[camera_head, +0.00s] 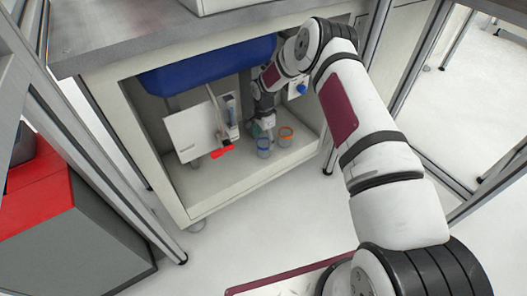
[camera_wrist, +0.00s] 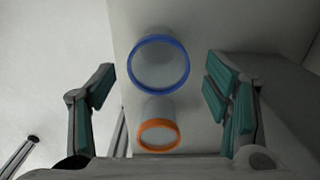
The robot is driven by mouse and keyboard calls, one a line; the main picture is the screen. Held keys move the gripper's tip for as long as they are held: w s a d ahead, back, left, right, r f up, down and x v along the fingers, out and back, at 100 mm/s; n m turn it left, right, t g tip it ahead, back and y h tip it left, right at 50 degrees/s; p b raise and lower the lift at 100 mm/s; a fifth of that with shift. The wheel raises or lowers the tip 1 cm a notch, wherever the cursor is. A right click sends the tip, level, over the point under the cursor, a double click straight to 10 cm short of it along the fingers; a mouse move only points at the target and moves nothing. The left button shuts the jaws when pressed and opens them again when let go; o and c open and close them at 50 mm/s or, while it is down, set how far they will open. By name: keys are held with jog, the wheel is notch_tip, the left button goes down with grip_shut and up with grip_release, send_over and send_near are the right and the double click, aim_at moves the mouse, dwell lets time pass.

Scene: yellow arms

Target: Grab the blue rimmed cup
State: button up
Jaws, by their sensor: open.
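The blue rimmed cup (camera_head: 263,147) stands on the floor of the open cabinet in the head view. In the wrist view the blue rimmed cup (camera_wrist: 160,68) is seen from above, between and beyond the fingers. My gripper (camera_wrist: 160,100) is open, with teal finger pads on either side and nothing held. In the head view my gripper (camera_head: 257,130) reaches into the cabinet, close to the cup; I cannot tell whether it touches it.
An orange rimmed cup (camera_head: 286,137) stands to the right of the blue one; in the wrist view this orange rimmed cup (camera_wrist: 158,135) is nearer my palm. A white panel (camera_head: 194,132) and a red-ended item (camera_head: 221,151) are to the left. A blue basin (camera_head: 207,66) hangs above.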

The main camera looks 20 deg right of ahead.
aim_at(264, 144)
notch_tip(264, 144, down, 4)
jog(key=shift+r+b, duration=0.2)
jog(key=shift+b, duration=0.55)
jog(key=c, duration=1.2)
jog(key=shift+s, duration=0.1)
jog(key=shift+r, duration=0.1)
